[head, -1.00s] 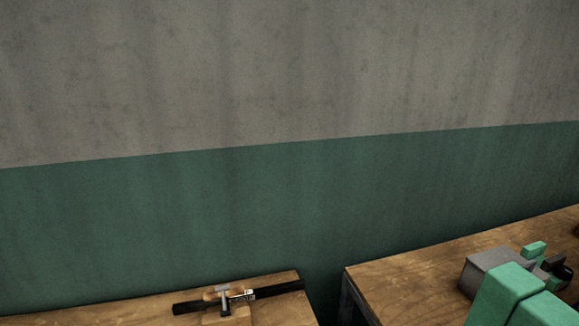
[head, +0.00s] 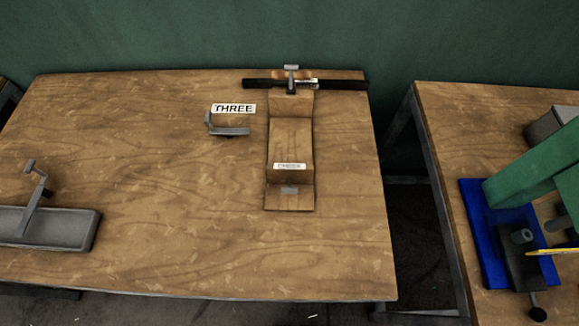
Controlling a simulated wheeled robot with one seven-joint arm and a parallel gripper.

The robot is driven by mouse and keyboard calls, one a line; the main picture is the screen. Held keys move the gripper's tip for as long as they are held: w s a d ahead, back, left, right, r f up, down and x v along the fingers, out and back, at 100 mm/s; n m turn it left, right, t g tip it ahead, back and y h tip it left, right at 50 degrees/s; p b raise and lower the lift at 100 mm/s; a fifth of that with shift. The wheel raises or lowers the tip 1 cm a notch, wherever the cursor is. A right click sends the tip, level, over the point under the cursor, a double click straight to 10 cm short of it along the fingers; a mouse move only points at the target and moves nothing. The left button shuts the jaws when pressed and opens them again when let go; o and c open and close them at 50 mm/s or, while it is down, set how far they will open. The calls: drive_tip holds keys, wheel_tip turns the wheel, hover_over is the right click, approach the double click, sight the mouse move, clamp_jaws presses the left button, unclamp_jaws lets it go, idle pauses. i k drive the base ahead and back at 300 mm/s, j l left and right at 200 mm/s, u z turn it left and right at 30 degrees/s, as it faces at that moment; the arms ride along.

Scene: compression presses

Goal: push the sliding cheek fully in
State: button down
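A wooden fixture (head: 291,135) lies on the wooden bench, right of a white sign reading "THREE" (head: 233,108). A black bar (head: 342,86) crosses its far end, with a small metal T-shaped clamp piece (head: 291,74) over it. A small white label (head: 289,166) and a grey metal piece (head: 290,190) sit near its front end. I cannot tell which part is the sliding cheek or how far in it is. My gripper is not in view.
The bench (head: 180,230) is mostly bare in front. A grey bent bracket (head: 228,131) sits left of the fixture. A grey metal block with a handle (head: 45,228) is at far left. Past a gap, another bench (head: 440,105) holds a green press (head: 530,165) on a blue base (head: 482,235).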

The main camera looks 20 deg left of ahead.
sight(295, 174)
drive_tip(key=k+j+u, duration=0.1)
drive_tip(key=k+u, duration=0.2)
drive_tip(key=k+j+u, duration=0.3)
drive_tip(key=l+u, duration=0.1)
drive_tip(key=u, duration=0.9)
drive_tip(key=i+l, duration=0.05)
